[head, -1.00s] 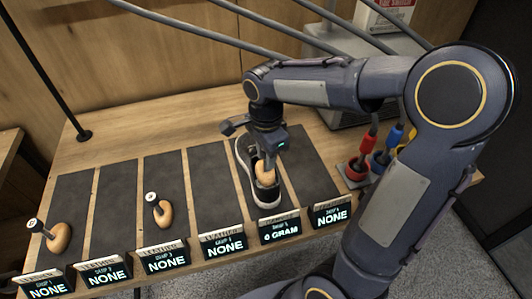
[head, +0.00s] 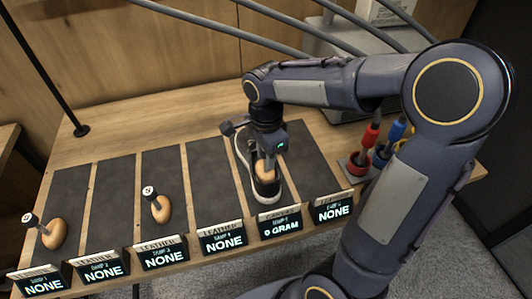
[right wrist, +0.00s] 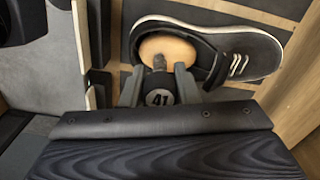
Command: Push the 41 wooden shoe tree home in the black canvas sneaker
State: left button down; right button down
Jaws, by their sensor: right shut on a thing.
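The black canvas sneaker (head: 241,151) with white sole lies on the fifth dark mat from the left, its toe toward the back. The 41 wooden shoe tree (head: 265,172) is at the sneaker's heel end. In the right wrist view its rounded wooden part (right wrist: 168,46) sits in the shoe opening, and its knob marked 41 (right wrist: 160,97) is between my fingers. My right gripper (head: 267,157) is shut on the shoe tree from above; it also shows in the right wrist view (right wrist: 160,88). How deep the tree sits is hard to tell. My left gripper is out of view.
Other shoe trees stand on the first mat (head: 54,234) and third mat (head: 161,210). Signs line the front edge; the one before the sneaker reads 0 GRAM (head: 281,226).

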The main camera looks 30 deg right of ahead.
jog(key=shift+f+b, duration=1.15)
jog(key=shift+f, duration=0.35)
jog(key=c, duration=1)
grip_release()
jog(key=shift+c, duration=0.2)
jog(key=shift+r, duration=0.15)
notch_tip(320, 180, up, 8)
jog(key=shift+f, duration=0.15)
jog(key=s+a+f+n+t+y, duration=0.1)
jog(key=s+a+n+t+y, duration=0.1)
jog(key=s+n, duration=0.6)
jog(key=s+a+f+n+t+y, duration=0.1)
jog(key=s+f+n+t, duration=0.1)
jog(key=s+n, duration=0.5)
jog(key=shift+s+a+f+n+t+y, duration=0.15)
jog(key=shift+s+a+n+t+y, duration=0.25)
jog(key=shift+n+t, duration=0.3)
